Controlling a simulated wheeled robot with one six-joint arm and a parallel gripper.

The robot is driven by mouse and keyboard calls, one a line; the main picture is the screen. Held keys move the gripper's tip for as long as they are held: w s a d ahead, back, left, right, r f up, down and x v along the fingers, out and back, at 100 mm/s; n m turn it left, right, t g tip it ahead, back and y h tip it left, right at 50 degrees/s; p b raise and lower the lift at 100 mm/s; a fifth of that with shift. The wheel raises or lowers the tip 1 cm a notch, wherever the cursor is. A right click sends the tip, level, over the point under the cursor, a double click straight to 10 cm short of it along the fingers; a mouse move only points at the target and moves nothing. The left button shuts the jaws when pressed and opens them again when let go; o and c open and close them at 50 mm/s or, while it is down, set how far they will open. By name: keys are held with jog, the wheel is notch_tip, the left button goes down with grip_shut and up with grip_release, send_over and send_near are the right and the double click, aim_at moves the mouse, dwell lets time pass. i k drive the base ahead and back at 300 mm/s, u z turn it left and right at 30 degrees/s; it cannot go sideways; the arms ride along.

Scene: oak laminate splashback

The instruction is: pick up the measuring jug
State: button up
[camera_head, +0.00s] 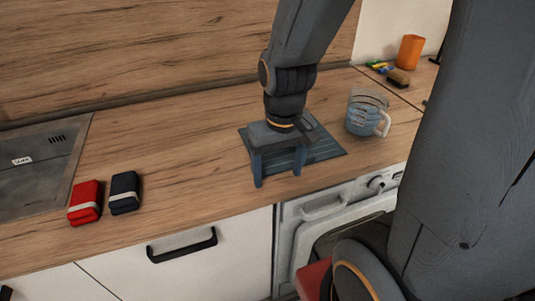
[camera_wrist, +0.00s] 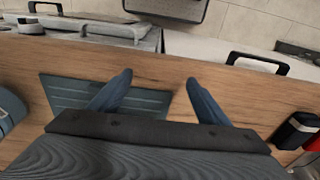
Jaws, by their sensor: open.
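The measuring jug (camera_head: 362,113) is clear with a bluish lower part and a pale handle on its right side. It stands upright on the worktop, right of the dark ribbed mat (camera_head: 322,152). My gripper (camera_head: 279,173) points down over the mat, left of the jug and apart from it. Its two blue fingers are spread with nothing between them. In the wrist view the open fingers (camera_wrist: 159,79) have bare wood between their tips. A bluish shape at the left edge there is probably the jug, mostly cut off.
A red case (camera_head: 85,203) and a dark case (camera_head: 125,193) lie on the worktop (camera_head: 185,150) at left, beside a sink (camera_head: 35,175). The wooden splashback (camera_head: 150,45) rises behind.

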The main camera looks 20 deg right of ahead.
aim_at(366, 108)
jog(key=k, duration=1)
jog(key=z, duration=1)
jog(key=i, duration=0.65)
jog(key=u, duration=1)
